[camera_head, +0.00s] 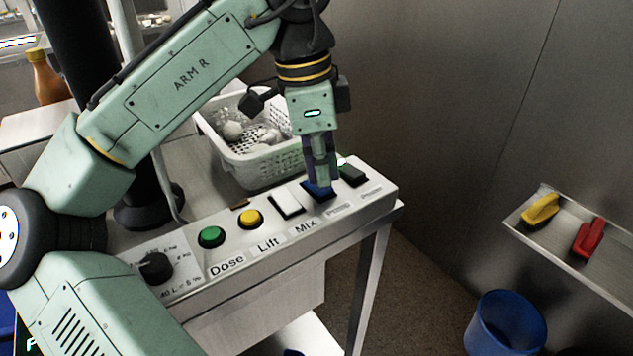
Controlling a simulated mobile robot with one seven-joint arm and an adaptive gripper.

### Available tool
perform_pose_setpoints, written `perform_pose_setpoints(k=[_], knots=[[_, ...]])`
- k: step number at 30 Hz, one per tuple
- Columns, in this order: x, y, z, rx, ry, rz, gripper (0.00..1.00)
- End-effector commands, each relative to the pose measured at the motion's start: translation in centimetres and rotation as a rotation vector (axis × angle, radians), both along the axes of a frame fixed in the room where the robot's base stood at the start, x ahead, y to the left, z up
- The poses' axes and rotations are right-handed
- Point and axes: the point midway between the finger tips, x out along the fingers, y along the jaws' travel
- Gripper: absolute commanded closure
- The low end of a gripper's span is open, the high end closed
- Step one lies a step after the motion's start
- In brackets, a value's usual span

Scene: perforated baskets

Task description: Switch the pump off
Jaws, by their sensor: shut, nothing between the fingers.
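A sloped control panel (245,262) on a table carries a row of controls. A blue rocker switch (318,193) sits right of the white one, above a small label that seems to read Pump. My gripper (320,181) points down with its fingers shut and empty. Its tips are at the blue switch and hide part of it. I cannot tell whether they touch it or which way it is tilted.
Other controls are a black knob (156,267), a green button (211,237), a yellow button (250,219), a white rocker (287,203) and a dark rocker (352,174). A white perforated basket (255,170) stands close behind. A blue bin (508,325) is at right.

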Motion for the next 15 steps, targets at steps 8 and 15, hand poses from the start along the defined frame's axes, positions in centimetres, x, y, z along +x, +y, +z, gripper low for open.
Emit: perform_pose_setpoints(k=[8, 15], knots=[[-0.01, -0.01, -0.47, 0.000, 0.000, 0.000, 1.00], [-0.01, -0.02, -0.84, 0.000, 0.000, 0.000, 1.00]])
